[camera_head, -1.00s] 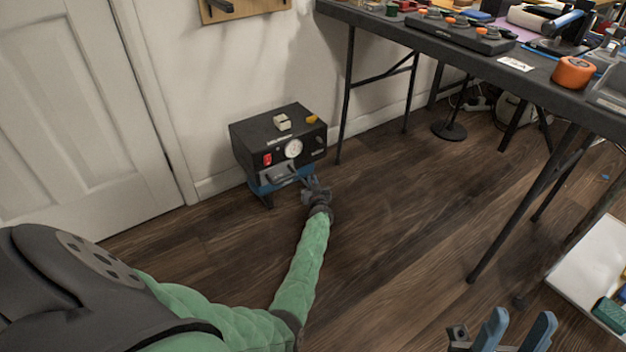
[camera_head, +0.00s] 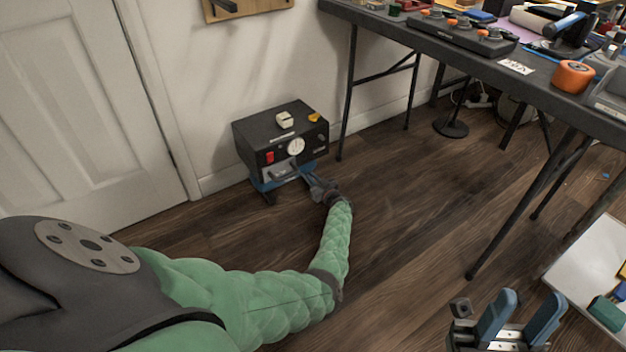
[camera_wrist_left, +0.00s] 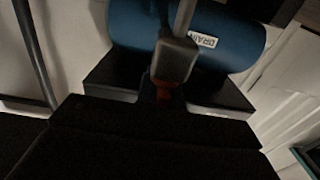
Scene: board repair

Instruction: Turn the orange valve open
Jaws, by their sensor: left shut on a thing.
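A black machine (camera_head: 252,133) with a white gauge (camera_head: 296,146) and a blue tank stands on the floor by the wall. My left gripper (camera_head: 313,181) is low at its front right, by the tank. In the left wrist view, the blue tank (camera_wrist_left: 240,38) carries a "DRAIN" label (camera_wrist_left: 204,40). A small orange-red piece, the valve (camera_wrist_left: 163,92), shows dimly below a grey finger, and my left gripper (camera_wrist_left: 165,80) is shut on it. Most of the valve is hidden, so its angle cannot be told. My right gripper (camera_head: 522,318) is open and empty at the bottom right.
A dark table (camera_head: 440,55) with tools and an orange roll (camera_head: 573,76) stands at the right, on thin legs. A white door (camera_head: 80,100) is at the left. A white board (camera_head: 585,265) lies at the lower right. The wooden floor (camera_head: 400,200) between is clear.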

